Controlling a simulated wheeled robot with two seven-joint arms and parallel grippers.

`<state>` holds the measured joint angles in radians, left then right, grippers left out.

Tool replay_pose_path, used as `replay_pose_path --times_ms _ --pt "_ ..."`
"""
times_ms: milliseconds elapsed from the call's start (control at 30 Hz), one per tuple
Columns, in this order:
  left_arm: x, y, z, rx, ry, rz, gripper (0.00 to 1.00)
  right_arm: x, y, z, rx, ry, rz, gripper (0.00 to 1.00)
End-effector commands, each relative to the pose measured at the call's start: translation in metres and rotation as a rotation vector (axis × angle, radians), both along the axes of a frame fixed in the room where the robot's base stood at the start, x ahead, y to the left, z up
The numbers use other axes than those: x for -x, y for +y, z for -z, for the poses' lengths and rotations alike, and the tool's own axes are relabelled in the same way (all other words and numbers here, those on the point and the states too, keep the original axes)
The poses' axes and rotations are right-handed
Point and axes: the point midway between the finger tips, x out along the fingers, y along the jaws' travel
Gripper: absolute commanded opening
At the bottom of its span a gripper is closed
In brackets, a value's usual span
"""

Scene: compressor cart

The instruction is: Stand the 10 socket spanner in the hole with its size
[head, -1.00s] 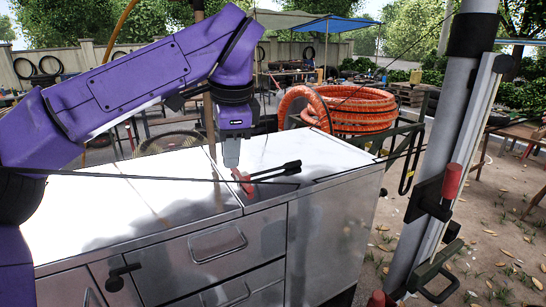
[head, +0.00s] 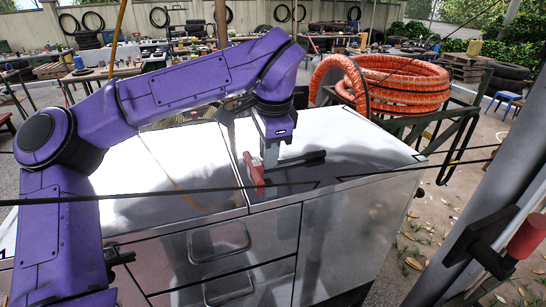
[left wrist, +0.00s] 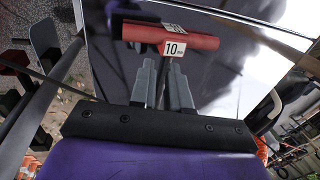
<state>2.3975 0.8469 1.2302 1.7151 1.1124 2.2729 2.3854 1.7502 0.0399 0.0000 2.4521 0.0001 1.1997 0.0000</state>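The 10 socket spanner has a red T-handle (head: 254,172) and a dark shaft (head: 303,159). It lies on the metal cabinet top (head: 345,140), its shaft pointing right. In the left wrist view its red handle (left wrist: 195,43) bears a white label reading 10. My left gripper (head: 270,160) is down at the shaft, close beside the handle. In the left wrist view its grey fingers (left wrist: 162,75) stand close together with the dark shaft between them and appear shut on it. The hole marked with its size is not visible. My right gripper is not in view.
A grey post with a red-gripped fitting (head: 527,237) stands at the right. Much of the cabinet top is clear.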

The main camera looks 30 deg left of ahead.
Motion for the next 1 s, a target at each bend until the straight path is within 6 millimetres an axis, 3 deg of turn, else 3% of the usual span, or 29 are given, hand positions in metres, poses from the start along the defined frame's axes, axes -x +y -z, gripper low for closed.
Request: replay_pose_path --times_ms 100,300,367,733,867,1000 --pt "-0.005 0.002 0.014 0.0 0.005 -0.001 0.16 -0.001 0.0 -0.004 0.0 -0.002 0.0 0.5" --pt "-0.007 0.002 0.018 -0.002 0.005 -0.001 0.16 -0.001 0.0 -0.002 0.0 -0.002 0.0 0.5" --pt "-0.007 0.002 0.018 -0.002 0.005 -0.001 0.0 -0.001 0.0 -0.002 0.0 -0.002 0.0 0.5" --pt "-0.006 0.002 0.016 -0.001 0.003 0.001 0.0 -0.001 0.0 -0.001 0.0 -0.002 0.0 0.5" --pt "-0.007 0.001 0.008 -0.001 0.001 -0.001 0.0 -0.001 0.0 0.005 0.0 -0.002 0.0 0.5" --pt "-0.002 0.001 -0.018 -0.001 -0.004 -0.002 0.0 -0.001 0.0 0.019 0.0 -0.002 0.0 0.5"
